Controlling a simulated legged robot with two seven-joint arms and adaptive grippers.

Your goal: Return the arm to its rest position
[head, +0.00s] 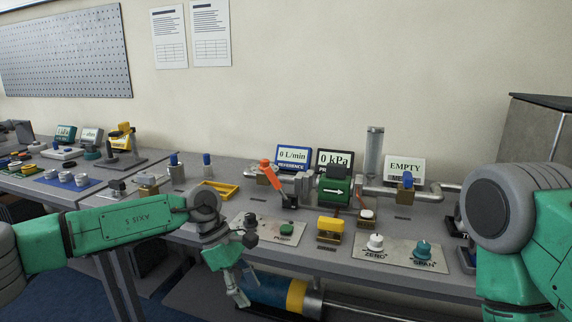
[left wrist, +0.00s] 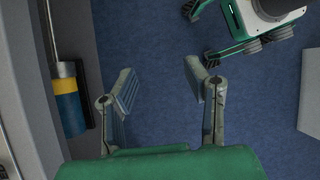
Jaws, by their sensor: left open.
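My left arm, green and grey, comes in from the left in the head view. Its gripper (head: 238,290) hangs down in front of the table's front edge, below the panel with the dark knob. In the left wrist view the two fingers of the gripper (left wrist: 160,88) stand wide apart with nothing between them, over blue floor. My right arm shows at the right edge of the head view; its gripper is out of that picture.
The grey table (head: 395,272) carries a pipe with a green valve body (head: 333,191), an orange lever (head: 271,175), displays and knobs. A blue and yellow cylinder (head: 275,293) lies close beside my left gripper, below the table top. Blue floor (left wrist: 158,35) is open below the gripper.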

